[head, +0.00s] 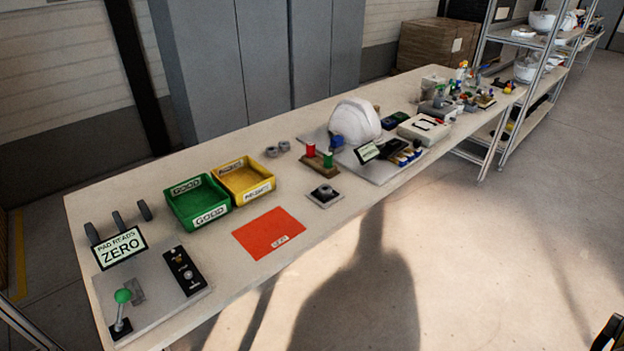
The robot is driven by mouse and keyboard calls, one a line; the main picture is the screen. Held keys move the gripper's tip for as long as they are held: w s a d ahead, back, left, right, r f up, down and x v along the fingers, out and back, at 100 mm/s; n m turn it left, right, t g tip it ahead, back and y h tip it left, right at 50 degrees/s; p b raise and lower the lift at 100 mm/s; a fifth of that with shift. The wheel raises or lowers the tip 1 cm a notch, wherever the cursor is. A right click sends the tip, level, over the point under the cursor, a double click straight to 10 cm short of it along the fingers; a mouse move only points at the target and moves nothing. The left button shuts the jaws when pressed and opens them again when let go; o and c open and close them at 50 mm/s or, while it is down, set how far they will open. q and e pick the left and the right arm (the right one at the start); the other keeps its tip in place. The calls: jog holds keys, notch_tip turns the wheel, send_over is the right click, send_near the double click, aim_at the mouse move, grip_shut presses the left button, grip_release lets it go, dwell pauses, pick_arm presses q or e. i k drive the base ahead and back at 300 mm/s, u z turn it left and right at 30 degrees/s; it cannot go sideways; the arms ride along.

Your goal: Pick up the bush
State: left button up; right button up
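No part is labelled as the bush. Two small grey ring-shaped parts (272,151) lie on the table behind the yellow bin, and they look like bushes. A dark round part (324,191) sits on a small square plate near the table's front edge; I cannot tell whether it is a bush. My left gripper is not in view. A black piece (608,336) at the lower right corner may be part of my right gripper. It is cut off by the frame, far from the table, and its opening does not show.
The long table (205,245) holds a green bin (197,203), a yellow bin (246,181), a red sheet (268,233), a white helmet shell (355,118) and a green-knobbed lever (122,297). Wire shelves (530,100) stand at the right. The floor in front is clear.

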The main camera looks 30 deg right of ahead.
aim_at(325, 190)
jog(key=z, duration=0.05)
jog(key=i, duration=0.1)
jog(key=z, duration=1.15)
